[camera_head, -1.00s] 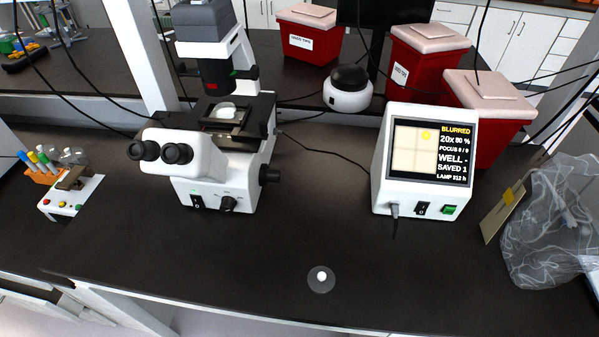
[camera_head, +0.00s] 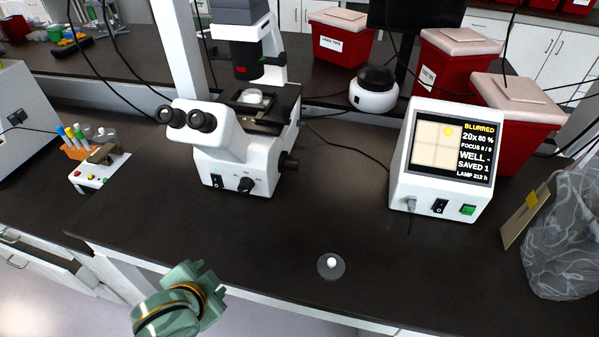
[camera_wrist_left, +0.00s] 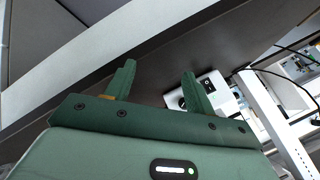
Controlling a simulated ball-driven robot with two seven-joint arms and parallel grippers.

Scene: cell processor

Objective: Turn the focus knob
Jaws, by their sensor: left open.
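The white microscope (camera_head: 225,150) stands on the dark bench, left of centre. A black round knob (camera_head: 289,163) sticks out of its right side, and a smaller black dial (camera_head: 245,185) sits on its front beside a switch. I cannot tell from labels which is the focus knob. A green part of my left arm shows low in the head view, in front of the bench. In the left wrist view my left gripper (camera_wrist_left: 157,69) is open and empty, apart from the microscope, whose front (camera_wrist_left: 204,90) shows beyond the fingers. My right gripper is not in view.
The monitor box (camera_head: 445,160) reads "BLURRED". A small disc with a white knob (camera_head: 331,265) lies near the bench's front edge. A clear bag (camera_head: 565,245) is at the right, and red bins (camera_head: 515,115) stand behind. The bench before the microscope is clear.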

